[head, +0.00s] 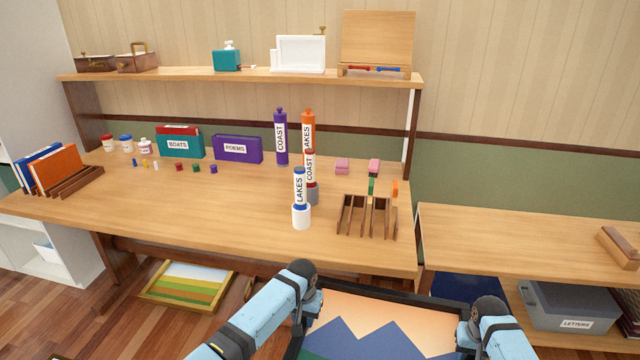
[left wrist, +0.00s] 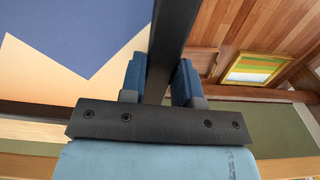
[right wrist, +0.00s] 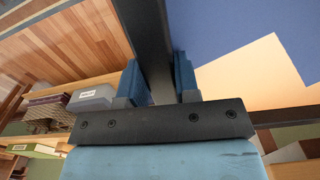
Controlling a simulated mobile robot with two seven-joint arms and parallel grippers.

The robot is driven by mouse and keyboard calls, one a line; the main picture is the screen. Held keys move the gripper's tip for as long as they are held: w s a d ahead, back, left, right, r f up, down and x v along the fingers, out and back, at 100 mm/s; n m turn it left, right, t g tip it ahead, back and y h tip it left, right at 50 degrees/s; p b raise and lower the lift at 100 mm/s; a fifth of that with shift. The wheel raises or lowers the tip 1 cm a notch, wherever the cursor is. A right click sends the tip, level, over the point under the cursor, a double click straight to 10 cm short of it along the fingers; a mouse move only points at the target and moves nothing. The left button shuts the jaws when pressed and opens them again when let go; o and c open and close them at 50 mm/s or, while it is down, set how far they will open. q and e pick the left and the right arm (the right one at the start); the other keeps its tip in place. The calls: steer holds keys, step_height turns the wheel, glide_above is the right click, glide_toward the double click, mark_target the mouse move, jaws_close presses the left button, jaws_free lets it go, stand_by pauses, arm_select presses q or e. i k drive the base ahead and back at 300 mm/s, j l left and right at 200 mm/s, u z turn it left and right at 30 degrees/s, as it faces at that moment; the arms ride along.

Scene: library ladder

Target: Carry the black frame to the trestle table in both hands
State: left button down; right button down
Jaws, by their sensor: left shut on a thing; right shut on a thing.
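The black frame (head: 400,291) holds a picture of blue mountains under a peach sky. It shows at the bottom of the head view, in front of the table; its lower part is cut off. My left gripper (head: 304,314) is shut on its left side bar, which also shows between the fingers in the left wrist view (left wrist: 174,40). My right gripper (head: 466,334) is shut on its right side bar, seen in the right wrist view (right wrist: 146,40). The trestle table (head: 200,215) stands beyond the frame, its top partly covered by things.
Labelled tubes (head: 301,190), a wooden rack (head: 366,217), boxes and books stand on the table. A raised shelf (head: 240,77) runs along its back. A lower wooden table (head: 520,240) with a grey box (head: 568,307) is at right. Another framed picture (head: 188,286) lies beneath the table.

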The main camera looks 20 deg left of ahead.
mark_target(175, 201)
steer(key=k+j, duration=0.1)
steer(key=j, duration=0.8)
steer(key=k+j+u, duration=0.1)
steer(key=j, duration=0.85)
steer(key=k+j, duration=0.1)
steer(key=j, duration=0.8)
steer(key=k+j, duration=0.1)
steer(key=j, duration=0.8)
steer(key=k+u, duration=0.05)
